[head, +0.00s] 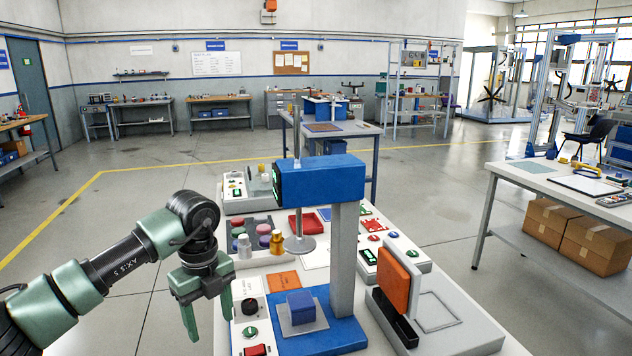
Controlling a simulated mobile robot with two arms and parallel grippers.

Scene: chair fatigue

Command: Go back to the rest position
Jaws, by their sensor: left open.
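My left gripper (208,314) hangs at the left end of the white table (468,310), fingers down and apart, with nothing between them. It is beside the table's left edge, near the control panel (249,325) with a black knob and red and green buttons. A blue press-like stand (318,181) rises on the table to its right. A blue block (301,307) sits on a grey plate on the stand's blue base. My right gripper does not show.
An orange pad on an upright fixture (398,280) stands at the table's right. Weights (277,242) and a white device (247,189) stand behind. Another white table (550,184) is at the right, with cardboard boxes (597,248) below. Floor is clear at the left.

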